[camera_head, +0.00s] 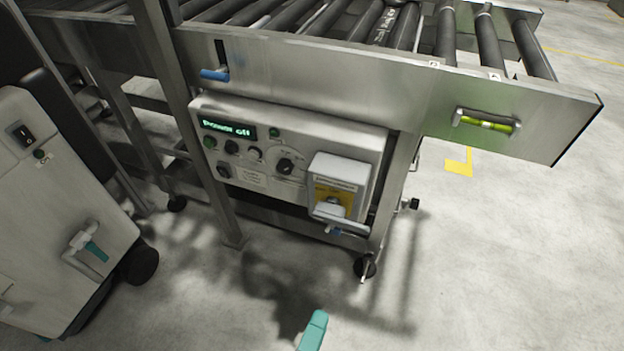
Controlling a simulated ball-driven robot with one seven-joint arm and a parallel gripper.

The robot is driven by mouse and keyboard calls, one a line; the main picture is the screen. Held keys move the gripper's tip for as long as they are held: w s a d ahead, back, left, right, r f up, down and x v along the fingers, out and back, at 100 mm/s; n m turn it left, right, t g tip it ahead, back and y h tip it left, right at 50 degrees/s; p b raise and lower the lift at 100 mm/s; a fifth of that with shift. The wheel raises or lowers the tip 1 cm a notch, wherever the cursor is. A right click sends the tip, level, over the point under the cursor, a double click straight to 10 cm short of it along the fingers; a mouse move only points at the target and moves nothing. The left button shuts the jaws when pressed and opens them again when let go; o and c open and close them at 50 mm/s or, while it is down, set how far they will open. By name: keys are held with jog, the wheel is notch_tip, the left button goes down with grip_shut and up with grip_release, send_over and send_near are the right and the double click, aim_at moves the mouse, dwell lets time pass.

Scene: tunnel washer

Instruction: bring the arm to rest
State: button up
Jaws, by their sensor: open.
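My gripper (313,330) shows only as a teal fingertip at the bottom edge, right at the picture's middle. It is open, and nothing shows held at the visible tip.
A roller conveyor (330,68) on metal legs spans the top, with a blue-handled lever (214,74) and a level vial (487,124). A white isolator box (340,171) sits on the panel. A pale wheeled machine (60,215) stands left. Floor at lower right is clear.

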jog(key=d+f+m+g+h, duration=0.1)
jog(key=d+f+m+g, duration=0.3)
jog(key=d, duration=0.5)
jog(key=d+f+m+g+h, duration=0.1)
jog(key=d+m+g, duration=0.4)
jog(key=d, duration=0.4)
jog(key=s+d+f+m+g+y, duration=0.3)
jog(key=s+d+g+y, duration=0.25)
jog(key=s+d, duration=0.2)
notch_tip(320, 180, up, 16)
jog(key=s+d+m+y+p, duration=0.1)
jog(key=s+y+p, duration=0.1)
jog(key=p, duration=1.3)
jog(key=shift+s+r+m+y, duration=0.25)
jog(key=shift+s+m+y, duration=0.15)
jog(key=shift+y, duration=0.15)
